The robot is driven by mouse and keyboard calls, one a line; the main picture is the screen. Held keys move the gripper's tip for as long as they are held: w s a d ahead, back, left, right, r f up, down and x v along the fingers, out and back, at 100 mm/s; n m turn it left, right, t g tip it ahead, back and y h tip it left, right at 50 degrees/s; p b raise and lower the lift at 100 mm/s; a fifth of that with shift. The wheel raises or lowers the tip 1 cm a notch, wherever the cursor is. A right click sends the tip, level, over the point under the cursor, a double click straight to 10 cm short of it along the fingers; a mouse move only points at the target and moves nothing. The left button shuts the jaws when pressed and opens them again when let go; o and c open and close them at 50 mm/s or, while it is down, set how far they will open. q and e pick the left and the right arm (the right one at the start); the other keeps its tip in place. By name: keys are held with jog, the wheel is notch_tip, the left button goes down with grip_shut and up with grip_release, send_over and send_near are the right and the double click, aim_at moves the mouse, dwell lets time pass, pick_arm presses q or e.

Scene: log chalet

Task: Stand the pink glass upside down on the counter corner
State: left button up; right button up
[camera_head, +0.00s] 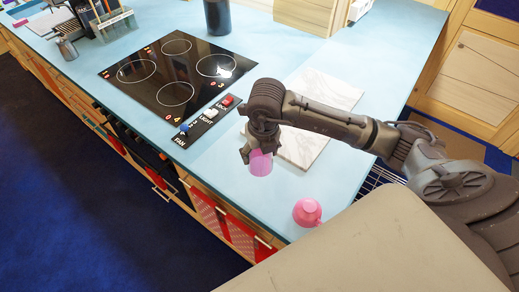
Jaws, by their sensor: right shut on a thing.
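My right gripper (248,151) reaches in from the right over the blue counter (229,194), near its front edge. It is shut on the pink glass (260,163), a see-through pink cup shape just below and beside the fingers. The gripper partly hides the glass. I cannot tell whether the glass touches the counter or which way its mouth faces. The counter's near corner lies lower right, partly hidden by my own body. My left gripper is not in view.
A pink round pot-like object (307,212) stands near the corner. A white marble board (305,146) lies behind the glass. The black cooktop (178,75) and a switch panel (205,115) are to the left. Bare counter lies between the glass and the pink object.

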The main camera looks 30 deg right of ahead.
jog(key=f+b, duration=0.2)
jog(key=f, duration=0.1)
jog(key=f+b, duration=0.2)
jog(key=f, duration=0.1)
jog(key=f+b, duration=0.3)
jog(key=shift+w+f, duration=0.25)
jog(key=shift+f, duration=0.1)
jog(key=o, duration=1.4)
jog(key=shift+c, duration=0.2)
